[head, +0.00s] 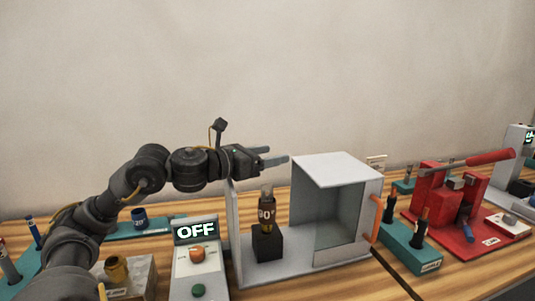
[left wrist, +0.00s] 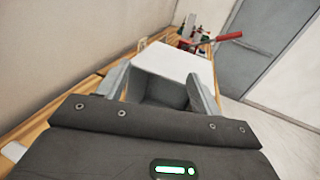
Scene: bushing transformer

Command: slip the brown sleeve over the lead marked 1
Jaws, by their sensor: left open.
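My left gripper (head: 275,156) is open and empty, high beside the upper left edge of a white box; its fingers also show in the left wrist view (left wrist: 160,74), either side of the white box. A brown piece (head: 267,200) with a dark band marked "80°" stands upright on a black block (head: 267,244), below the gripper. A golden-brown hollow piece (head: 117,270) sits on a pale block at lower left. I cannot tell which is the sleeve. My right gripper is out of view.
The white box (head: 338,166) is open in front, with an orange handle (head: 375,219). A control box reading OFF (head: 195,231) stands left of it. A red press (head: 466,215) with a long lever is at right. The space above the box is clear.

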